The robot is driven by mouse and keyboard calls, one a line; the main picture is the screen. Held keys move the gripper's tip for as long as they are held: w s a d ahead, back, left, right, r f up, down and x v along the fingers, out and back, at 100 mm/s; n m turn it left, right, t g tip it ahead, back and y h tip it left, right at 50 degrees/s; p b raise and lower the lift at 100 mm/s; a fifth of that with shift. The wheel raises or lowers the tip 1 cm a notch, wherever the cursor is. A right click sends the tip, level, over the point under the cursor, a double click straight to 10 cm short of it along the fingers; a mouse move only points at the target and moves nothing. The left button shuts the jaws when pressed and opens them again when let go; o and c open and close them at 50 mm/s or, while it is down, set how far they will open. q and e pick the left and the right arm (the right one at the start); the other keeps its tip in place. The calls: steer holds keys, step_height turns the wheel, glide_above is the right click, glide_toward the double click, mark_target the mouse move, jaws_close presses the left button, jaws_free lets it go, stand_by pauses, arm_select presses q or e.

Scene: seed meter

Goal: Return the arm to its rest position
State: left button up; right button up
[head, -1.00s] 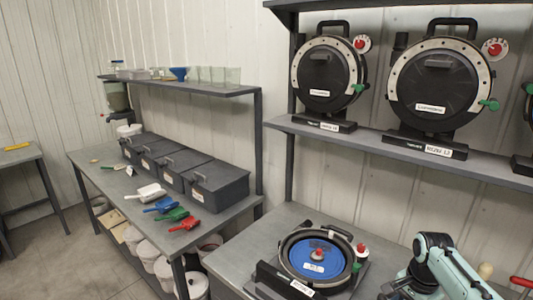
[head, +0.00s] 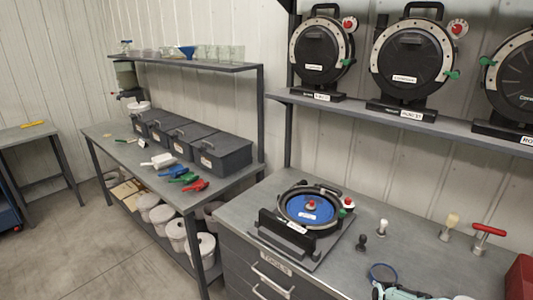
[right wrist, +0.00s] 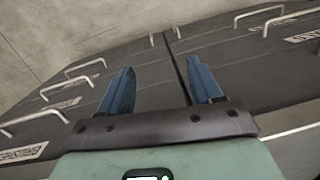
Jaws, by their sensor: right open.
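My right gripper (right wrist: 163,82) shows in the right wrist view with its two blue fingers apart and nothing between them. It points at dark grey drawer fronts (right wrist: 245,65) with pale bar handles, and touches none of them. My left arm and gripper are not in view.
More meters (head: 412,55) stand on the shelf. A side table (head: 125,155) carries lidded bins and scoops.

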steer(key=s+a+f+n+y, duration=0.1)
steer(key=s+a+f+n, duration=0.1)
steer(key=s+a+f, duration=0.35)
steer(key=s+a+f+n+y, duration=0.1)
steer(key=s+a+f, duration=0.2)
steer(key=s+f, duration=0.55)
steer(key=s+a+f+n, duration=0.1)
steer(key=s+a+f, duration=0.2)
steer(key=s, duration=0.3)
steer(key=s+a+f+n, duration=0.1)
steer(key=s+a+f, duration=0.2)
steer(key=s, duration=0.4)
steer(key=shift+a, duration=0.2)
steer(key=shift+f, duration=0.1)
